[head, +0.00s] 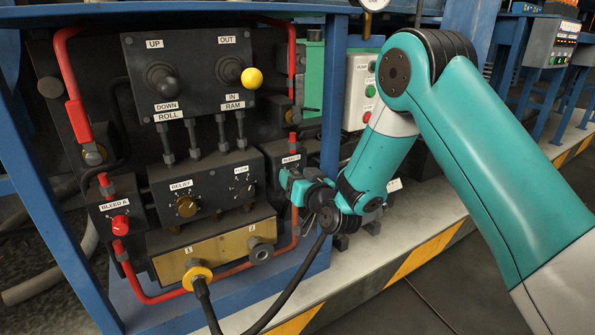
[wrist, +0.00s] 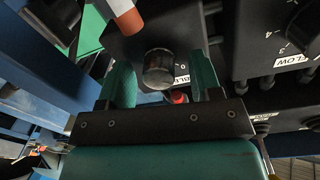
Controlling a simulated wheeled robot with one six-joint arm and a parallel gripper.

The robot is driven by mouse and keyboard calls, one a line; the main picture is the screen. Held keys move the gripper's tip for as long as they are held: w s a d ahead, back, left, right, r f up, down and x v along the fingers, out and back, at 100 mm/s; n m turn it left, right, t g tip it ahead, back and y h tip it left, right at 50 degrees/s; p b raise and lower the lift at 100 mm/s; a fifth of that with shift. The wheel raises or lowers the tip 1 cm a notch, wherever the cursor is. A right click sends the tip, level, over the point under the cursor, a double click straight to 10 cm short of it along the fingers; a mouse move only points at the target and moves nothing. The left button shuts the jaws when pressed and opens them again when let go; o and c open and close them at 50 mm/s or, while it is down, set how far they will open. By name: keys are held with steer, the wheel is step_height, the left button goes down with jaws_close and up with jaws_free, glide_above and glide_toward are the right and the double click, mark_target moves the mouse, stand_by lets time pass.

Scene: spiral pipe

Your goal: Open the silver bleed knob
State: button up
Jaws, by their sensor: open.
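The silver bleed knob (wrist: 159,68) shows in the wrist view as a short round metal cylinder on a dark block, beside a partly hidden white label. My gripper (wrist: 160,84) is open, with one teal finger on either side of the knob. I cannot tell whether either finger touches it. In the head view my gripper (head: 300,188) is at the right-hand bleed block and hides the knob. A second bleed block on the left, labelled BLEED A, carries a red knob (head: 120,224).
Red pipes (head: 294,65) run down beside the right block. A brass relief knob (head: 186,206) and a flow dial (head: 242,188) sit to the left. A blue post (head: 332,95) stands close on the right. A black hose (head: 282,292) hangs below my gripper.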

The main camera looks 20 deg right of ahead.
steer(key=c, duration=0.9)
steer(key=shift+c, duration=0.2)
steer(key=shift+m, duration=0.3)
steer(key=m+p, duration=0.1)
steer(key=m, duration=0.2)
steer(key=shift+d+m+p, duration=0.1)
steer(key=shift+m+p, duration=0.3)
steer(key=m+p, duration=0.1)
steer(key=m, duration=0.3)
steer(key=m+p, duration=0.1)
steer(key=m, duration=0.3)
steer(key=shift+d+m, duration=0.1)
steer(key=shift+m, duration=0.3)
steer(key=m+p, duration=0.1)
steer(key=m, duration=0.3)
steer(key=shift+g, duration=0.4)
steer(key=shift+f, duration=0.1)
